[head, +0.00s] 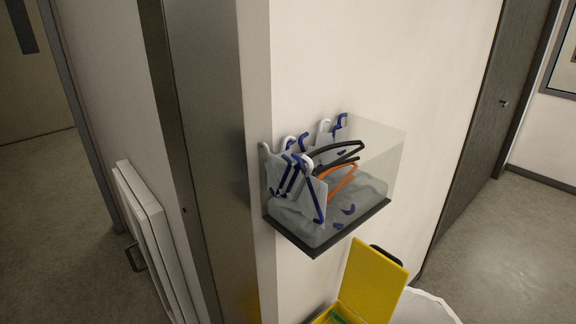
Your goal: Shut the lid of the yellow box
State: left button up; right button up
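The yellow box (325,319) is at the bottom edge of the head view, right of centre, and most of its body is cut off by the frame. Its yellow lid (372,284) stands raised and tilted, so the box is open. A black part (386,254) shows behind the lid's top edge. Neither of my grippers shows in this view.
A clear display case (375,165) with a dark base juts from the white wall above the box. A white round surface (425,308) lies right of the lid. Open floor (500,250) lies at the right; a white panel (150,235) leans at left.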

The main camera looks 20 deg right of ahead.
aim_at(374, 280)
jog(key=k+l+u, duration=0.2)
jog(key=l, duration=0.45)
jog(key=k+l+u, duration=0.2)
jog(key=k+l, duration=0.15)
jog(key=l, duration=0.25)
jog(key=k+l+u, duration=0.25)
jog(key=l, duration=0.3)
jog(key=k+l+u, duration=0.2)
jog(key=k+l, duration=0.25)
jog(key=l+u, duration=0.25)
jog(key=l, duration=0.4)
jog(key=l+u, duration=0.25)
jog(key=l, duration=0.45)
jog(key=k+l+u, duration=0.2)
jog(key=l, duration=0.45)
jog(key=i, duration=0.1)
